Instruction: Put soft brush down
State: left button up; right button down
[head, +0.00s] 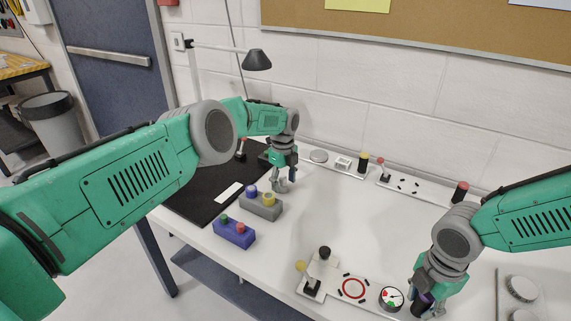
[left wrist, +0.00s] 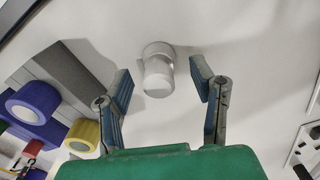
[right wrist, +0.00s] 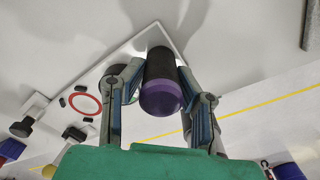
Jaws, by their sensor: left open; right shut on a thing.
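My right gripper (head: 424,303) is shut on a dark cylinder with a purple end (right wrist: 160,95) at the right end of the white panel. The cylinder also shows partly in the head view (head: 421,305), mostly behind the fingers. My left gripper (head: 283,184) is open above the white table, beside the grey block. In the left wrist view a small white round piece (left wrist: 157,72) stands between and beyond the open fingers, with no clear contact. No bristles show, so I cannot tell for sure which piece is the soft brush.
A grey block (head: 261,211) and a blue block (head: 233,236) with coloured rings or knobs stand near the black mat (head: 205,187). The front white panel (head: 330,290) holds knobs, a red ring and a dial (head: 391,297). Another panel (head: 415,189) lies along the wall. The table's middle is clear.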

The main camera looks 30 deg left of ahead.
aim_at(283, 178)
pick_arm(q)
notch_tip(283, 178, up, 10)
jog(key=shift+s+r, duration=0.15)
jog(key=shift+c, duration=0.6)
